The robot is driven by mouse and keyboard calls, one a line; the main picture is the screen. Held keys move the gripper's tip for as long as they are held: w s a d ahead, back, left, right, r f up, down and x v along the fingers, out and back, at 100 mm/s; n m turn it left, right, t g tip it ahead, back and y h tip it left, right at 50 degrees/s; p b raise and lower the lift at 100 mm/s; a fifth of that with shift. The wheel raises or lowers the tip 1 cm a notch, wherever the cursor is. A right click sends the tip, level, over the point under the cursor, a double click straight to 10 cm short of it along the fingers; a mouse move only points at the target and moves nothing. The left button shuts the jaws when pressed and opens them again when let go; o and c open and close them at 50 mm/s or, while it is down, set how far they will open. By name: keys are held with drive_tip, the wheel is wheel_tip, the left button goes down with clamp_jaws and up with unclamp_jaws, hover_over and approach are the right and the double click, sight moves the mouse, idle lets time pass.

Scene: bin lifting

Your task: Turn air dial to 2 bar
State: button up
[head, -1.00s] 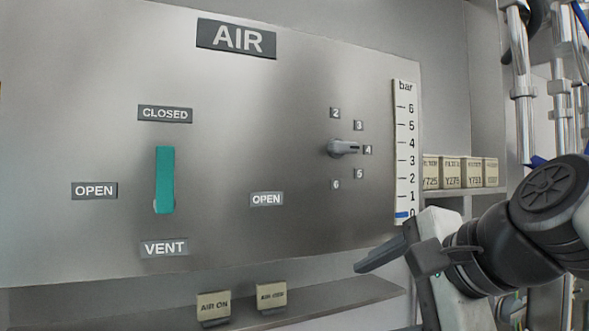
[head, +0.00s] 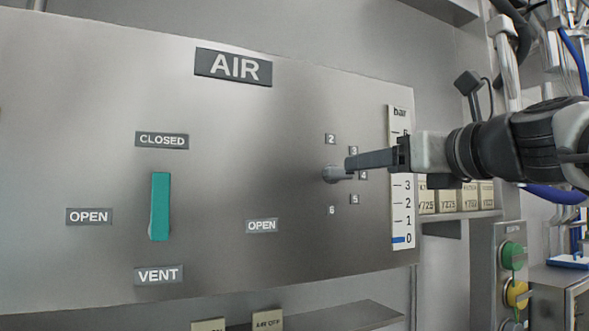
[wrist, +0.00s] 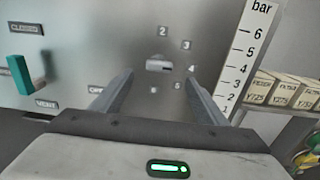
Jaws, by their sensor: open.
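The air dial (head: 335,174) is a small grey knob on the steel AIR panel, ringed by number labels 2 to 6. Its pointer faces right, toward the label 4 (head: 363,175). The label 2 (head: 330,139) is above the dial. My gripper (head: 352,163) reaches in from the right, its fingers close to the dial in the head view. In the wrist view the dial (wrist: 159,65) lies ahead of and between the two spread fingers, which appear apart from it. The gripper is open and empty.
A bar gauge (head: 402,215) with a blue mark near 0 is right of the dial, partly behind my gripper. A teal lever (head: 160,206) stands upright at the left. Small labelled boxes (head: 447,200) sit on a shelf at the right.

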sight(338, 174)
drive_tip(key=x, duration=0.9)
drive_tip(key=shift+w+p, duration=0.2)
drive_tip(key=shift+p, duration=0.1)
drive_tip(key=shift+a, duration=0.1)
drive_tip(key=c, duration=1.1)
drive_tip(key=shift+o, duration=0.2)
